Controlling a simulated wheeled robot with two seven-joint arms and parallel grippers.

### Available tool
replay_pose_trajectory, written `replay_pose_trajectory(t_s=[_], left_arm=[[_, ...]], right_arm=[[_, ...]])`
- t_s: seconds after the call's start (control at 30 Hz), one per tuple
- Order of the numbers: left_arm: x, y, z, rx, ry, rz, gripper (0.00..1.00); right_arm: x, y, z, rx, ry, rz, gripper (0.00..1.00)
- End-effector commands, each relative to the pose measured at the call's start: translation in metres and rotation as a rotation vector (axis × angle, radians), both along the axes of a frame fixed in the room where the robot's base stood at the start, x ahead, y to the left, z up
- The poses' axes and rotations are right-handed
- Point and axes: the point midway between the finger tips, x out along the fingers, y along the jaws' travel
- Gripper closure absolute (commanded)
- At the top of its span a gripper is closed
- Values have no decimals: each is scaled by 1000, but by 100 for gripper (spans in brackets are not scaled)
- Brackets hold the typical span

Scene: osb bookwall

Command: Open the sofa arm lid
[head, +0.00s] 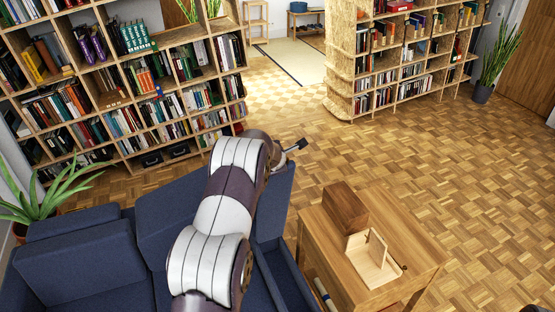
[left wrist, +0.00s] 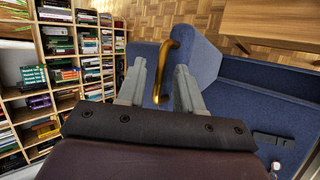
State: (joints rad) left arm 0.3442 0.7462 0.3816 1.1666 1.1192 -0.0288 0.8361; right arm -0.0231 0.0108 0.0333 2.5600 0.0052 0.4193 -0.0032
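The blue sofa (head: 85,250) fills the lower left of the head view. Its right arm (head: 274,205) is partly hidden behind my left arm; the blue arm block also shows in the left wrist view (left wrist: 203,62). A curved brass-coloured handle (left wrist: 176,65) appears between the fingers of my left gripper (left wrist: 160,67) in that view. The fingers are apart, and I cannot tell whether they touch it. In the head view the left gripper (head: 298,145) is near the far end of the sofa arm. I see no raised lid. My right gripper is not in view.
A wooden side table (head: 415,255) with a brown box (head: 345,207) and a small light wooden piece (head: 370,265) stands right of the sofa. Bookshelves (head: 130,90) stand behind. A dark flat object (left wrist: 273,139) lies on the sofa. The parquet floor at right is clear.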

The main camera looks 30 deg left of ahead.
Motion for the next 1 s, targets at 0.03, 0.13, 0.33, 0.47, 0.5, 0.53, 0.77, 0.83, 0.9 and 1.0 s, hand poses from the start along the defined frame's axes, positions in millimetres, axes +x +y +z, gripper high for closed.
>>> replay_pose_trajectory(t_s=[0.03, 0.13, 0.33, 0.47, 0.5, 0.53, 0.77, 0.83, 0.9, 1.0], left_arm=[[-1, -1, 1, 1, -2, 0, 65], [-9, -4, 7, 1, -2, -1, 65], [-44, -18, 41, 2, -4, -1, 65], [-68, -27, 63, 1, -2, 0, 65], [-74, -29, 68, 1, -2, 0, 65], [-77, -31, 73, 1, -2, 0, 65], [-89, -36, 82, 0, 0, 0, 65], [-89, -36, 82, 0, 0, 0, 65], [-89, -35, 82, 0, 0, 0, 65], [-89, -35, 82, 1, -1, 0, 65]], right_arm=[[0, 0, -2, 0, 0, 0, 64], [0, 0, -9, 0, 0, 0, 64], [0, 0, -21, 0, 0, 0, 64], [0, 0, -21, 0, 0, 0, 64], [0, 0, -21, 0, 0, 0, 64], [0, 0, -20, 0, 0, 0, 64], [0, 0, -19, 0, 0, 0, 64], [0, 0, -19, 0, 0, 0, 64], [0, 0, -19, 0, 0, 0, 64], [0, 0, -19, 0, 0, 0, 64]])
